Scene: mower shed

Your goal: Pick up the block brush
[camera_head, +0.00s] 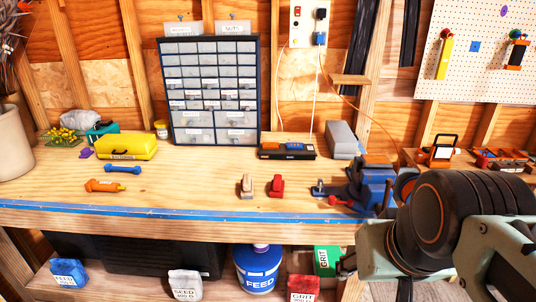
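I cannot pick out the block brush for certain. A small tan block-like piece (246,185) stands near the front middle of the wooden workbench (170,190), and a similar red piece (276,186) stands just right of it. Either could be a brush, but bristles are too small to make out. My arm fills the lower right of the head view, in front of the bench. My gripper (347,264) seems to be the dark part at its left end, below the bench edge and well right of both pieces. Its fingers do not show clearly.
A blue vise (372,188) stands at the bench's right front, near my arm. A drawer cabinet (214,90), a yellow case (126,146) and a black tray (288,151) stand farther back. A blue bottle (256,270) stands on the shelf below.

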